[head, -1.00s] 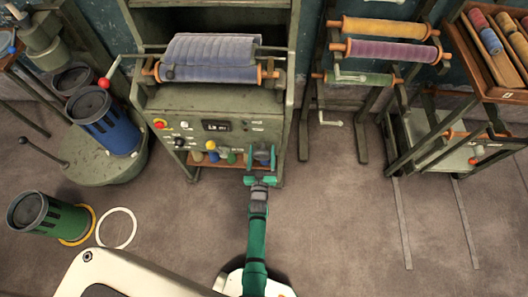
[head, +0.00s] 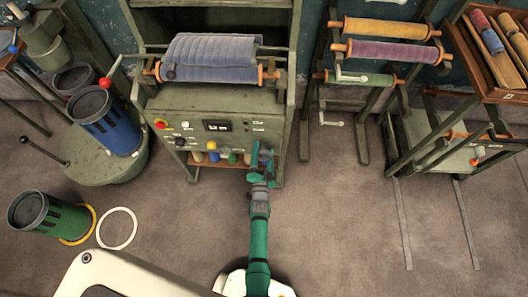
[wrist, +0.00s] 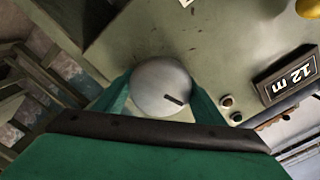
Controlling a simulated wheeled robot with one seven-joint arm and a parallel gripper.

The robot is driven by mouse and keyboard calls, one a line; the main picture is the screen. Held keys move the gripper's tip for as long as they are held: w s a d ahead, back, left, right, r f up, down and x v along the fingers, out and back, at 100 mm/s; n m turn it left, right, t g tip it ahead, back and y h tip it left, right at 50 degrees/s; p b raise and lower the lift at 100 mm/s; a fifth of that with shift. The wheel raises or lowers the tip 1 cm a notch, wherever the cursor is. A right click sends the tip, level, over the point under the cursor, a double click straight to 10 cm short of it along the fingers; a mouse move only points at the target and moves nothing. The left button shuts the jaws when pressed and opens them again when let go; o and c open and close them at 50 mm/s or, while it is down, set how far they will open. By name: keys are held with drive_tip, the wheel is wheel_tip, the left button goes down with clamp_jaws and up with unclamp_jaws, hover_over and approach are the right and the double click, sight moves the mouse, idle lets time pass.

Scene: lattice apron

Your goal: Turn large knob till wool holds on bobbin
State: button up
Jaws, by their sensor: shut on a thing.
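The large knob (wrist: 160,84) is a round, pale grey disc with a dark line mark near its lower right edge in the wrist view. My gripper (wrist: 162,100) is shut on it, with one green finger on each side. In the head view my gripper (head: 262,160) is at the lower right of the machine's front panel (head: 195,105) and hides the knob. Blue-grey wool (head: 212,48) hangs over the top of the machine, above a wound roller, the bobbin (head: 208,74), with orange ends. Whether the wool holds there I cannot tell.
A small display (wrist: 287,72) beside the knob appears to read 12 m. Small bottles (head: 213,155) stand on a shelf below the panel. A red-knobbed lever (head: 104,83) is at the machine's left. A yarn rack (head: 362,105) stands right.

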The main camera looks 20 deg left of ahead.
drive_tip(key=shift+w+d+r+m, duration=0.1)
drive_tip(key=shift+w+d+m, duration=0.15)
drive_tip(key=shift+m, duration=0.75)
drive_tip(key=shift+a+m, duration=0.1)
drive_tip(key=shift+m, duration=0.3)
drive_tip(key=shift+d+m, duration=0.2)
drive_tip(key=shift+m, duration=0.6)
drive_tip(key=shift+a+m, duration=0.15)
drive_tip(key=shift+m, duration=0.65)
drive_tip(key=shift+s+a+f+m, duration=0.2)
drive_tip(key=shift+s+a+m, duration=0.05)
drive_tip(key=shift+m, duration=0.15)
drive_tip(key=o, duration=1.1)
drive_tip(key=shift+s, duration=0.1)
drive_tip(key=shift+c, duration=0.2)
